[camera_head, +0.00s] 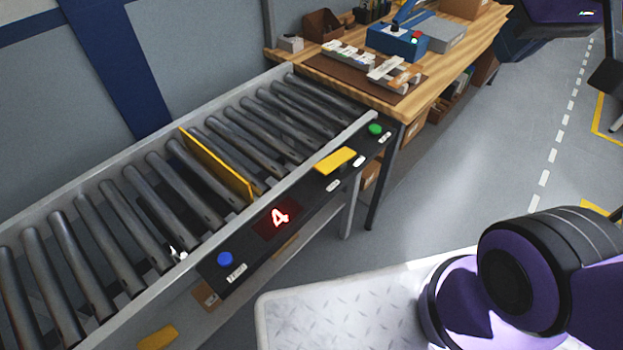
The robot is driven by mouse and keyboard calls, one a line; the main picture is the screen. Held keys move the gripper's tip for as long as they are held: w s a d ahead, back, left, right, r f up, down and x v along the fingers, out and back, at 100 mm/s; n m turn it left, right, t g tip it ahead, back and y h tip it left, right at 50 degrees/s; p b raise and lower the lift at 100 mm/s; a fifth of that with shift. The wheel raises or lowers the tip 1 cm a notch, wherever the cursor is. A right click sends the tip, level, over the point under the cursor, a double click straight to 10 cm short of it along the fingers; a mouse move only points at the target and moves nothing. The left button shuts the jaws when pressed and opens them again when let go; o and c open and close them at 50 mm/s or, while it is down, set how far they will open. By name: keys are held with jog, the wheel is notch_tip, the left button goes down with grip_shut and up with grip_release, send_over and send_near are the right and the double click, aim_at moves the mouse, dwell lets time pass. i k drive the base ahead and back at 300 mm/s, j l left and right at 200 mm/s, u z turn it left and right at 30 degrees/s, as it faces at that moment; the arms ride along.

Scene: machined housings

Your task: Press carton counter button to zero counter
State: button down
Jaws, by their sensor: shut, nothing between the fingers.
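A dark control panel (304,207) runs along the near side rail of the roller conveyor. A red lit counter display (279,217) on it reads 4. A round blue button (224,259) sits to the left of the display, with a small white label below it. A green button (376,129) sits at the panel's far right end, and a yellow plate (335,160) lies between it and the display. The label text is too small to read. Nothing touches the buttons. My purple and black arm links show at the right, but the gripper cannot be made out.
The conveyor's rollers (114,226) are crossed by an upright yellow divider (217,163). A wooden workbench (437,83) with a blue device (396,42) and trays stands beyond it. Grey floor (470,170) is open to the right of the conveyor.

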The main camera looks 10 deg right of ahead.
aim_at(225, 260)
jog(key=k+u, duration=0.1)
jog(key=u, duration=1.1)
